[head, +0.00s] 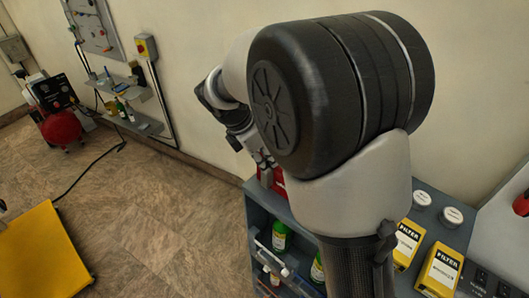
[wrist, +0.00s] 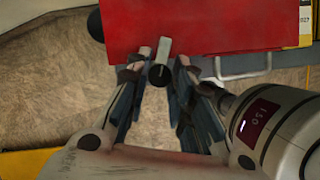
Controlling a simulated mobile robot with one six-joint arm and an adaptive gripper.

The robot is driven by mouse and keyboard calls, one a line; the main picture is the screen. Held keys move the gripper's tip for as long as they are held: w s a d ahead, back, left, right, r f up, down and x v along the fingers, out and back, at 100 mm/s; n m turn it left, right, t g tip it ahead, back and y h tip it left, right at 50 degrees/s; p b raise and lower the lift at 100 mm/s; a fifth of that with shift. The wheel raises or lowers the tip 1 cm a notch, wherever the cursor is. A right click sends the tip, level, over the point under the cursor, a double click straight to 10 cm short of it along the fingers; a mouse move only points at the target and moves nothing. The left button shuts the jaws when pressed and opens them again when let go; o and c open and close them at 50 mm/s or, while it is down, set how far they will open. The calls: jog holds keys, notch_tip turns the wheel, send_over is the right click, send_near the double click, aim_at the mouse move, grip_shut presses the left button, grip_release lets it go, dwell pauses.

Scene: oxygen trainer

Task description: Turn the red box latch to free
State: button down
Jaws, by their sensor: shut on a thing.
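The red box (wrist: 200,25) fills the upper middle of the wrist view. In the head view only a small part of the red box (head: 279,179) shows, behind my arm. The latch (wrist: 164,47) is a short pale tab at the box's lower edge, with a dark round end below it. My gripper (wrist: 163,66) has one finger on each side of the latch and is shut on it. The tab leans slightly to the right. In the head view my gripper (head: 263,162) is small, just above the red box, and its fingertips are hard to make out.
A grey cabinet (head: 258,205) holds green bottles (head: 279,237) on its shelf. Yellow filter boxes (head: 440,270) and white round caps (head: 422,198) stand at right. A metal handle (wrist: 243,72) is right of the latch. The floor at left is mostly open, with a red compressor (head: 61,127) beyond.

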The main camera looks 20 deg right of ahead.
jog(key=m+p, duration=0.1)
jog(key=m, duration=0.1)
jog(key=m+g+p, duration=0.1)
jog(key=shift+w+r+m+g+p, duration=0.1)
jog(key=shift+r+m+g+p, duration=0.05)
jog(key=shift+m+g+p, duration=0.2)
jog(key=m+g+p, duration=0.1)
jog(key=m+p, duration=0.1)
jog(key=m, duration=0.1)
jog(key=shift+w+m, duration=0.1)
jog(key=shift+m, duration=0.25)
jog(key=m+p, duration=0.1)
jog(key=m+g+p, duration=0.1)
jog(key=m, duration=0.1)
jog(key=shift+w+m+g+y, duration=0.1)
jog(key=shift+m+g+y, duration=0.2)
jog(key=shift+y, duration=0.1)
jog(key=shift+d+m+g+y+p, duration=0.1)
jog(key=shift+m+g+y+p, duration=0.35)
jog(key=shift+m, duration=1.05)
jog(key=c, duration=1.4)
grip_release()
jog(key=v, duration=1.1)
jog(key=shift+w+r, duration=0.1)
jog(key=shift+r, duration=0.35)
